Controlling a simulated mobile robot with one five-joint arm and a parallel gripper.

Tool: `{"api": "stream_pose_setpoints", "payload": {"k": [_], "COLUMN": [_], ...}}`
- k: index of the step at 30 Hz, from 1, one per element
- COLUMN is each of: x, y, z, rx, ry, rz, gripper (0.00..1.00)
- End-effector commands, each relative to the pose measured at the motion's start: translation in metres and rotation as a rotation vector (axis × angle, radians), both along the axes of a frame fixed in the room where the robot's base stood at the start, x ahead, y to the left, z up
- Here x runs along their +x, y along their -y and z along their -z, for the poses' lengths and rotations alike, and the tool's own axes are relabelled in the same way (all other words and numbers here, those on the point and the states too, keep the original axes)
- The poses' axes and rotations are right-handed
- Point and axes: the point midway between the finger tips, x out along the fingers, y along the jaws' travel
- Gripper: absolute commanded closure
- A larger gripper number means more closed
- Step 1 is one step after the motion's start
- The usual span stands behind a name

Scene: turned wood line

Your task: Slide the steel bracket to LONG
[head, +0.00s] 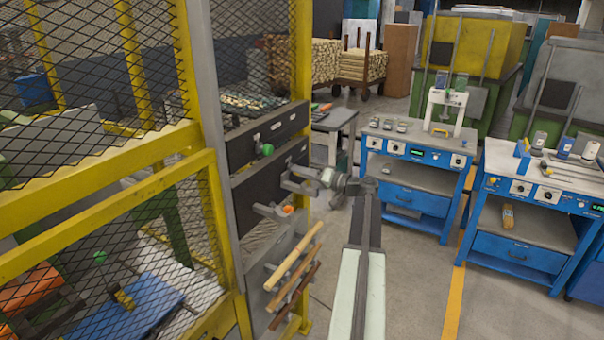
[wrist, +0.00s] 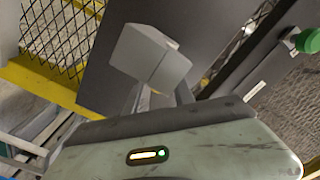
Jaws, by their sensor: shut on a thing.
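My gripper (head: 300,182) reaches from the right to the dark panel of the fenced machine, below a green knob. In the wrist view my gripper (wrist: 158,92) is shut on a plain grey block, which I take to be the steel bracket (wrist: 150,52). The block stands between the two fingers, in front of a dark flat panel (wrist: 215,38). In the head view the fingers hide most of the bracket. I cannot read a LONG mark in either view.
The green knob (head: 266,150) sits just above my gripper. An orange knob (head: 288,210) and wooden rods (head: 293,268) on a rack are below it. Yellow mesh fencing (head: 165,150) stands left. Blue workbenches (head: 418,165) stand right, with open floor before them.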

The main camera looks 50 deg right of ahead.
Motion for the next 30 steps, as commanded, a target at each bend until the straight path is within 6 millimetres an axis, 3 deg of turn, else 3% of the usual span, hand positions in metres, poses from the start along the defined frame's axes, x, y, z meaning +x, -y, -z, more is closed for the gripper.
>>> {"api": "stream_pose_setpoints", "payload": {"k": [8,21,30], "x": [0.000,0.025,0.026], "y": [0.004,0.102,0.114], "z": [0.001,0.000,0.000], "rx": [-0.001,0.000,0.000], "ry": [-0.001,-0.001,0.001], "rz": [0.000,0.004,0.005], "gripper": [1.00,1.00,1.00]}}
